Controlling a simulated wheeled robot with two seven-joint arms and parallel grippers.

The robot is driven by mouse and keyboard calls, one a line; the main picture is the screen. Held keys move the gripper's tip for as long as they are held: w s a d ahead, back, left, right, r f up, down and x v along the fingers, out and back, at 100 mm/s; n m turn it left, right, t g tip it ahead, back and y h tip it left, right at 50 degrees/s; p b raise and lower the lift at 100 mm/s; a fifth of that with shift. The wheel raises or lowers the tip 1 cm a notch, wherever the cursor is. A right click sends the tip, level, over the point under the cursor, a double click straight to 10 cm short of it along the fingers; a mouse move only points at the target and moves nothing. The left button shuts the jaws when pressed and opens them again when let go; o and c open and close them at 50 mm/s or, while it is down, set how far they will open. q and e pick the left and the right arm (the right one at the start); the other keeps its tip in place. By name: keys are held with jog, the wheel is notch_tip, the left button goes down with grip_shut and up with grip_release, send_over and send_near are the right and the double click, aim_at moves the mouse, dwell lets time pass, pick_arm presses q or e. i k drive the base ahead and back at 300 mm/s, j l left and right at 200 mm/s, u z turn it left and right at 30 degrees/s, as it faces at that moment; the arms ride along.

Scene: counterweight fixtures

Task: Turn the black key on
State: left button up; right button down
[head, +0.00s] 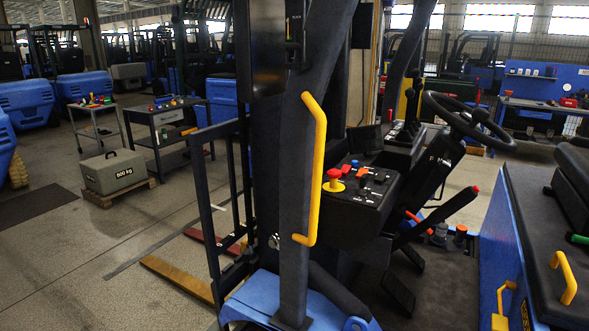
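A forklift stands close in front of me in the head view. Its dark control panel (362,200) is right of the yellow grab handle (316,170). I cannot make out the black key for certain; any key on this dark panel is too small or hidden to tell. A small silvery round part (275,241) shows low on the dark upright. Neither of my grippers is in view.
The thick dark pillar (296,150) and grab handle stand left of the panel. The steering wheel (468,122) is behind right, the blue-sided body (507,230) at right. A grey 500 kg weight (113,172) sits on a pallet at left. Floor at left is mostly clear.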

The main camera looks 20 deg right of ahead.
aim_at(363, 179)
jog(key=z, duration=0.45)
jog(key=i+z, duration=0.15)
jog(key=z, duration=0.7)
jog(key=i+j+z, duration=0.1)
jog(key=z, duration=0.3)
jog(key=j+z, duration=0.1)
jog(key=z, duration=0.35)
jog(key=i+j+z, duration=0.1)
jog(key=z, duration=0.35)
